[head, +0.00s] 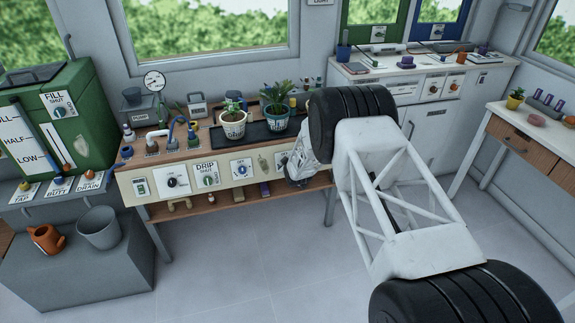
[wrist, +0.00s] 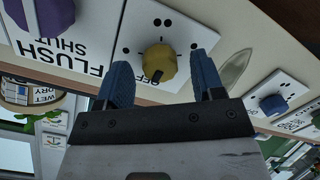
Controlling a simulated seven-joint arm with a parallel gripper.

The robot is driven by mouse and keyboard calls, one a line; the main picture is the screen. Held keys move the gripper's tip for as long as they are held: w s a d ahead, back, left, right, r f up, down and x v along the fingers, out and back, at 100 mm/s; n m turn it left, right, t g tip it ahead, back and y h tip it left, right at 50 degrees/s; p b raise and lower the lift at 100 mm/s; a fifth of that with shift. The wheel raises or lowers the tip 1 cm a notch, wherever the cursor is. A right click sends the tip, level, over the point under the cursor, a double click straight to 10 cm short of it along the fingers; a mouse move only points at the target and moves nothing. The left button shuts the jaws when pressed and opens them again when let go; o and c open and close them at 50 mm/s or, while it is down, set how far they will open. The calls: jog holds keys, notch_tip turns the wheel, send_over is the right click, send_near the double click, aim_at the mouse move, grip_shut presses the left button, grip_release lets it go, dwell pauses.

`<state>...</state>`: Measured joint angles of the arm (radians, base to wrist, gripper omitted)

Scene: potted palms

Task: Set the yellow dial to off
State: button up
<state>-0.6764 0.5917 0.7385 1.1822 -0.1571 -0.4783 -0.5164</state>
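The yellow dial (wrist: 158,60) sits on a white square plate with black dots, on the cream panel front. In the wrist view, which is upside down, a partly covered label that seems to read OFF is beside it. My gripper (wrist: 161,66) is open, with one blue finger on each side of the dial in the picture. I see no clear contact, and the depth between fingers and dial is hard to judge. In the head view my gripper (head: 301,168) is at the right end of the bench front, and my arm hides the yellow dial.
A purple dial (wrist: 48,14) labelled FLUSH SHUT and a blue dial (wrist: 272,103) flank the yellow one. A silver leaf-shaped piece (wrist: 235,70) is close to one finger. Potted plants (head: 232,124) stand on the bench above. Floor in front is clear.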

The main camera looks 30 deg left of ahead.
jog(key=shift+d, duration=0.1)
jog(key=v, duration=0.7)
jog(key=shift+s+d+r, duration=0.15)
jog(key=shift+s, duration=0.05)
dwell(0.5)
dwell(0.5)
